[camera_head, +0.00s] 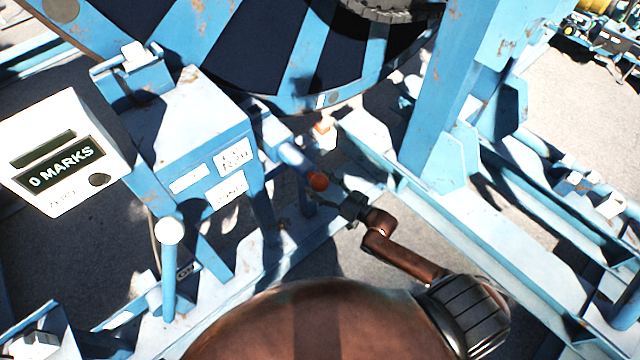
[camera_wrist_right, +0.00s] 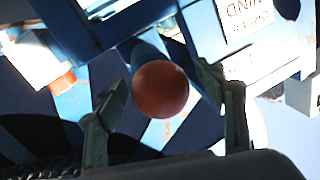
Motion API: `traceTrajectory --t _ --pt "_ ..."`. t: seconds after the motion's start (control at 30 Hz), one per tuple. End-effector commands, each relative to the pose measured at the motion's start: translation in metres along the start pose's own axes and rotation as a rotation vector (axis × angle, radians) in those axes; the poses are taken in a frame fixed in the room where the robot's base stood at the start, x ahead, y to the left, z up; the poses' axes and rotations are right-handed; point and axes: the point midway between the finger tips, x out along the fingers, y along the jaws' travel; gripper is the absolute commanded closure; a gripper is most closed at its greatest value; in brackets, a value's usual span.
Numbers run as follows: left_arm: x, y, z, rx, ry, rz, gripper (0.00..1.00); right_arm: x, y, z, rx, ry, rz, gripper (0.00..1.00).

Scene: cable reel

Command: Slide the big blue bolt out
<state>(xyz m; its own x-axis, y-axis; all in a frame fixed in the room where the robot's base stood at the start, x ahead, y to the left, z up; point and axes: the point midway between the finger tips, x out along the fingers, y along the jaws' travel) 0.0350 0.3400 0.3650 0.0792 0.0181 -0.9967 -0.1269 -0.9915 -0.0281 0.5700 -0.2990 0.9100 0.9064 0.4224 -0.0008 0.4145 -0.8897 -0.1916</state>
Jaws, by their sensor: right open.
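The big blue bolt (camera_head: 293,157) sticks out from the blue frame beside the lettered box, with a red-orange ball knob (camera_head: 318,181) on its end. My right gripper (camera_head: 338,196) is close to the knob, on its lower right side. In the right wrist view the knob (camera_wrist_right: 160,88) fills the space between the two open fingers, with the bolt's blue shaft (camera_wrist_right: 149,50) behind it. The fingers do not visibly press on the knob. My left gripper is not in view.
A white counter reading "0 MARKS" (camera_head: 62,152) stands at the left. A lever with a white ball (camera_head: 169,231) rises below the blue lettered box (camera_head: 205,130). The large blue reel (camera_head: 290,50) is behind. Blue beams (camera_head: 480,245) run along the right.

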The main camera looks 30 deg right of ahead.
Motion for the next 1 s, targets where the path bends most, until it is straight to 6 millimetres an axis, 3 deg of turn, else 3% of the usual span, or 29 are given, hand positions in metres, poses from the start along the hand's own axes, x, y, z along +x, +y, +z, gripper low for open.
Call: traceTrajectory --t 0.17,0.5,0.7,1.0 --pt "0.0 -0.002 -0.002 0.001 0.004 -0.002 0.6 -0.011 0.002 0.001 0.0 -0.002 0.003 0.36" --pt "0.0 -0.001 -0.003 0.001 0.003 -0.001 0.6 -0.078 0.002 0.002 0.001 -0.005 0.003 0.36" --pt "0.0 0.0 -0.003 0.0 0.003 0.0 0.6 -0.108 0.001 0.001 0.0 -0.003 0.001 0.36" --pt "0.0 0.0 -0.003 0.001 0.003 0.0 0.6 -0.12 0.001 0.0 -0.001 0.0 0.0 0.36"
